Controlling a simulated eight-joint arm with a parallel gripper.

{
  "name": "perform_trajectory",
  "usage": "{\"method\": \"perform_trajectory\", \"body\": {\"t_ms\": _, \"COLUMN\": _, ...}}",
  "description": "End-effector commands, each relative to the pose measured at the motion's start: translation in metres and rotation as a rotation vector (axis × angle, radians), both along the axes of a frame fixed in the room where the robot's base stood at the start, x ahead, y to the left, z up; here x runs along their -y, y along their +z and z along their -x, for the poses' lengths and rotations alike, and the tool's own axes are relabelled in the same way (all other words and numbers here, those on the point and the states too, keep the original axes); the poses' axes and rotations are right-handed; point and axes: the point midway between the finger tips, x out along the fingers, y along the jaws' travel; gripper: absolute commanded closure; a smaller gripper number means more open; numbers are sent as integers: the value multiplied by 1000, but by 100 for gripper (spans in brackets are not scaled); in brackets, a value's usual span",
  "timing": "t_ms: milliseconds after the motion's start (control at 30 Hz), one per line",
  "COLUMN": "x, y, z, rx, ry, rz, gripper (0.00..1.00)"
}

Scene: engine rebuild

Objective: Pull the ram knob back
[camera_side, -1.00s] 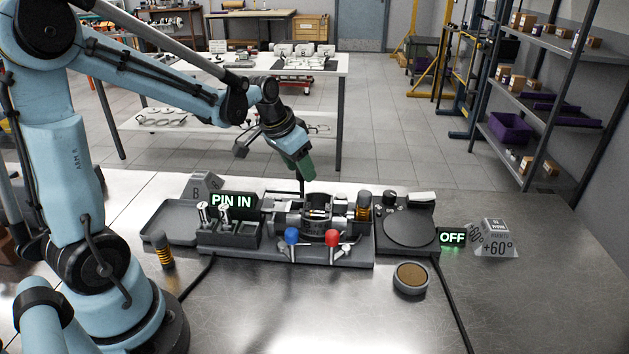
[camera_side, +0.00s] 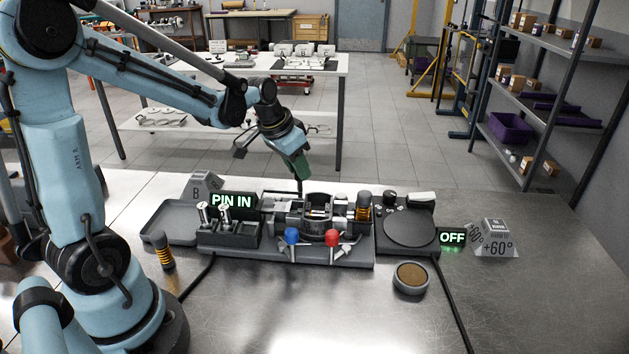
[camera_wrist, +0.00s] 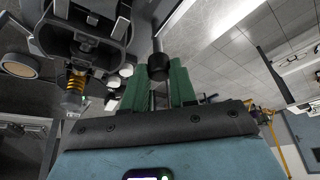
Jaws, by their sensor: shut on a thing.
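My gripper (camera_side: 299,176) has green fingers and reaches down behind the fixture (camera_side: 318,255) on the bench. In the wrist view its fingers (camera_wrist: 158,92) are shut around a dark round knob (camera_wrist: 158,66) on a metal rod, which looks like the ram knob. In the side view the knob is hidden by the fingers and fixture. The cradle (camera_side: 320,210) on the fixture holds a metal part. A lit sign (camera_side: 232,201) reads PIN IN.
Blue (camera_side: 291,237) and red (camera_side: 332,238) ball levers stand at the fixture's front. A plate (camera_side: 408,228) with an OFF sign (camera_side: 452,237) is to the right, a grey tray (camera_side: 172,222) to the left. A spring-banded plunger (camera_side: 363,206) stands beside the cradle. The front bench is mostly clear.

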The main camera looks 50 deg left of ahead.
Motion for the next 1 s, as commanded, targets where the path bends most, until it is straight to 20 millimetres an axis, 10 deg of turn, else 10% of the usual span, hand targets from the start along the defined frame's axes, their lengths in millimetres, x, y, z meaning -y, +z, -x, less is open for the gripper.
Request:
{"method": "perform_trajectory", "body": {"t_ms": 400, "x": -55, "y": 0, "z": 54, "rx": -3, "ry": 6, "rz": -1, "gripper": 100}}
{"method": "perform_trajectory", "body": {"t_ms": 800, "x": -62, "y": 0, "z": 61, "rx": -7, "ry": 4, "rz": -5, "gripper": 100}}
{"method": "perform_trajectory", "body": {"t_ms": 833, "x": -62, "y": 0, "z": 61, "rx": -7, "ry": 4, "rz": -5, "gripper": 72}}
{"method": "perform_trajectory", "body": {"t_ms": 1000, "x": -61, "y": 0, "z": 61, "rx": -5, "ry": 3, "rz": -3, "gripper": 49}}
